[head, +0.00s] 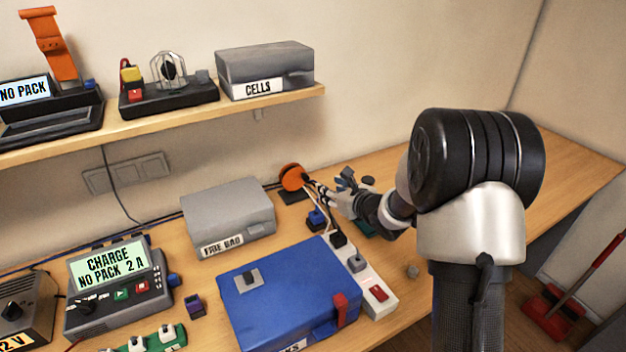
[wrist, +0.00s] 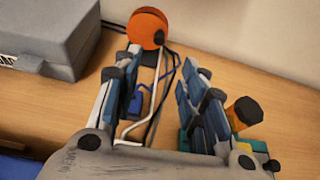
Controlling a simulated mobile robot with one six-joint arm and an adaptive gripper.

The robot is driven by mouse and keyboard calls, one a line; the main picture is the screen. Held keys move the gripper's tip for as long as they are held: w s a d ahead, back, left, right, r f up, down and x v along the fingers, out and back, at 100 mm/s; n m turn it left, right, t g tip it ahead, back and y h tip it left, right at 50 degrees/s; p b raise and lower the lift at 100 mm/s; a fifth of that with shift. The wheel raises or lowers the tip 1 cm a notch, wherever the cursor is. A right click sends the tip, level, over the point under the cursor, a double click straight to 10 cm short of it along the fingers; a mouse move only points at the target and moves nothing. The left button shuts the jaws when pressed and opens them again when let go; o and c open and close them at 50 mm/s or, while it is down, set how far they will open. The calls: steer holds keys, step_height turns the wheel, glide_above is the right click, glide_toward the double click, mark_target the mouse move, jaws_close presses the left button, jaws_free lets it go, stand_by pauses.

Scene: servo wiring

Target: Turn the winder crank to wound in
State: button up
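The orange, round winder (head: 292,177) stands on a dark base at the back of the bench, near the wall. In the wrist view the winder (wrist: 147,26) is just beyond my fingertips, with a small dark part on its lower right face. I cannot tell the crank's position clearly. My gripper (head: 328,187) is to the right of the winder in the head view. In the wrist view my gripper (wrist: 162,62) has its fingers spread apart, with nothing held between them. A white rod or cable and a black cable show in the gap.
A grey fire bag box (head: 228,212) stands left of the winder. A blue case (head: 285,290) and a white power strip (head: 365,275) lie nearer. A shelf (head: 200,122) overhangs the back left.

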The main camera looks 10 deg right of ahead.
mark_target(307, 178)
steer(key=b+x, duration=0.1)
steer(key=x, duration=1.5)
steer(key=shift+w+f+b, duration=0.15)
steer(key=shift+b, duration=0.15)
jaws_close()
